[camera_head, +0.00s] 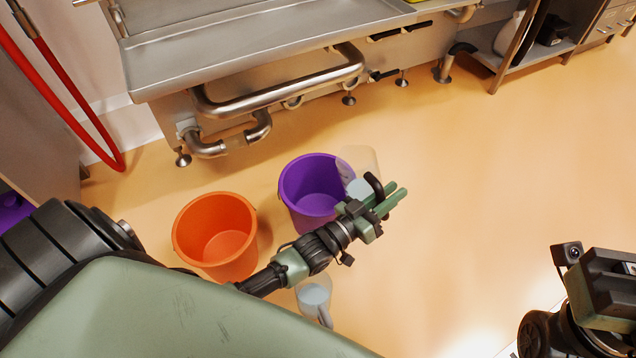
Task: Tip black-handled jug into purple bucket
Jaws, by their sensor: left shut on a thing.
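The translucent jug (358,160) has a black handle (374,184) and pale contents low in its body. My left gripper (385,204) is shut on this handle. The jug is in front of the right rim of the purple bucket (299,187) in the picture. Its exact height and tilt are hard to tell. No stream shows leaving it. The purple bucket stands upright on the floor, and the inside that I see looks empty. Only part of my right arm shows at the lower right; its fingertips are out of frame.
An orange bucket (215,236) stands left of the purple one. A second translucent jug (314,296) with a grey handle is on the floor below my left forearm, partly hidden. A steel sink unit (250,40) with pipes stands behind. The floor at right is clear.

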